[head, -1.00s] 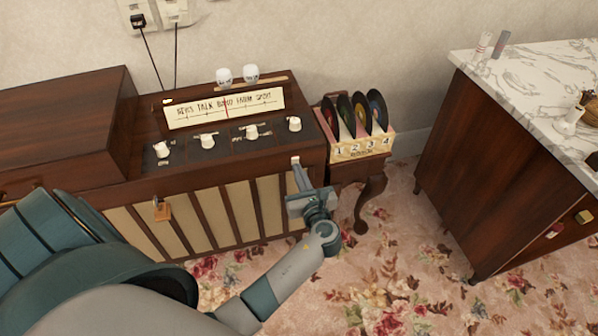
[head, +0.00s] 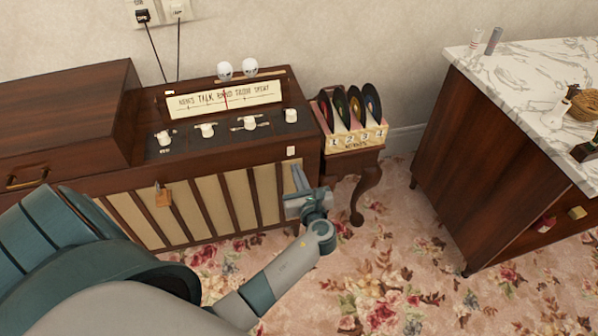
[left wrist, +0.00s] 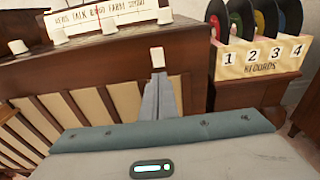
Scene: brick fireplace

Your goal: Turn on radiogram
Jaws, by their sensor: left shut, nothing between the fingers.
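The radiogram (head: 180,185) is a dark wooden cabinet with striped cloth panels, a pale dial strip (head: 224,99) with a red pointer, and several white knobs on top. A small white switch (head: 291,150) is on the upper right of its front face; it also shows in the left wrist view (left wrist: 157,57). My left gripper (head: 297,170) is shut and empty, its fingertips just below the switch in the head view. In the left wrist view, the fingertips (left wrist: 159,76) point at the switch; a small gap or contact is hard to tell. My right gripper is not in view.
A record rack (head: 352,138) with several numbered slots stands on a small table to the right. A marble-topped cabinet (head: 520,90) is at far right. Two white shakers (head: 238,69) sit on the radiogram. Flowered carpet lies between them, clear.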

